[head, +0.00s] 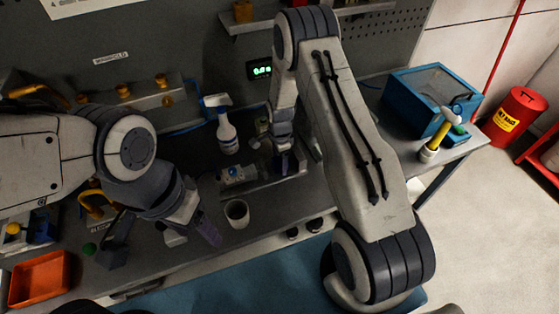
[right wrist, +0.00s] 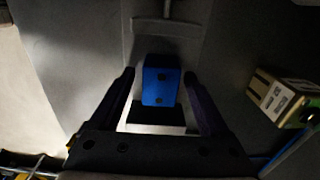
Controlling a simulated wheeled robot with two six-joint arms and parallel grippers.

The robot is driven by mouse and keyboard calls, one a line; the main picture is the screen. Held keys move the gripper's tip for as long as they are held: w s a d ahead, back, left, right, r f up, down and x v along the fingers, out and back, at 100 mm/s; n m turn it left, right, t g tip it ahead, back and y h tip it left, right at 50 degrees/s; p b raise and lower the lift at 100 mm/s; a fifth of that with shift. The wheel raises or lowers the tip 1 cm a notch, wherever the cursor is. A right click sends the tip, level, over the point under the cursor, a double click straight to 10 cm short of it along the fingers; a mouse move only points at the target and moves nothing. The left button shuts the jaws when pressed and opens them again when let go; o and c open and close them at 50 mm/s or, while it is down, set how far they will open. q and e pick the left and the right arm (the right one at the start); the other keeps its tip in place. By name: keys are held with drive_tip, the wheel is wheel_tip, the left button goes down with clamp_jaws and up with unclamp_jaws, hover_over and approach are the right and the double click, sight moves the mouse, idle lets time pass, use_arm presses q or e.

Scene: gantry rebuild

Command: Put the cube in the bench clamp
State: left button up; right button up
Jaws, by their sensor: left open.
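A blue block with dark round spots, which looks like the cube (right wrist: 160,80), is between the fingertips of my right gripper (right wrist: 160,78) in the right wrist view. Whether both fingers touch it is unclear. In the head view my right gripper (head: 287,163) points down over the bench, and I cannot make out the cube there. A grey device with a blue spot, probably the bench clamp (head: 240,176), lies left of that gripper. My left gripper (head: 206,232) is open and empty near the bench's front edge, left of the white cup.
The white cup (head: 237,213) stands at the front edge, and a spray bottle (head: 226,132) behind the grey device. An orange tray (head: 39,279) is at left. A labelled box (right wrist: 283,98) shows beside the right gripper.

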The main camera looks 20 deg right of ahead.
sight(279, 160)
drive_tip(key=shift+r, duration=0.1)
drive_tip(key=shift+r, duration=0.2)
wheel_tip(279, 160, up, 11)
drive_tip(key=b, duration=0.4)
drive_tip(key=s+a+r+n, duration=0.6)
drive_tip(key=a+r+n, duration=0.1)
drive_tip(key=a, duration=0.2)
drive_tip(key=s+a+r+n, duration=0.2)
drive_tip(key=s+n, duration=0.4)
drive_tip(key=s, duration=0.1)
drive_tip(key=s+a+r+n, duration=0.2)
drive_tip(key=s+n, duration=0.4)
drive_tip(key=s, duration=0.2)
drive_tip(key=s+a+r+n+y, duration=0.1)
drive_tip(key=s+a+r+n, duration=0.1)
drive_tip(key=s+n, duration=0.4)
drive_tip(key=shift+s+a+r, duration=0.15)
drive_tip(key=shift+s+a, duration=0.15)
drive_tip(key=shift+s, duration=0.85)
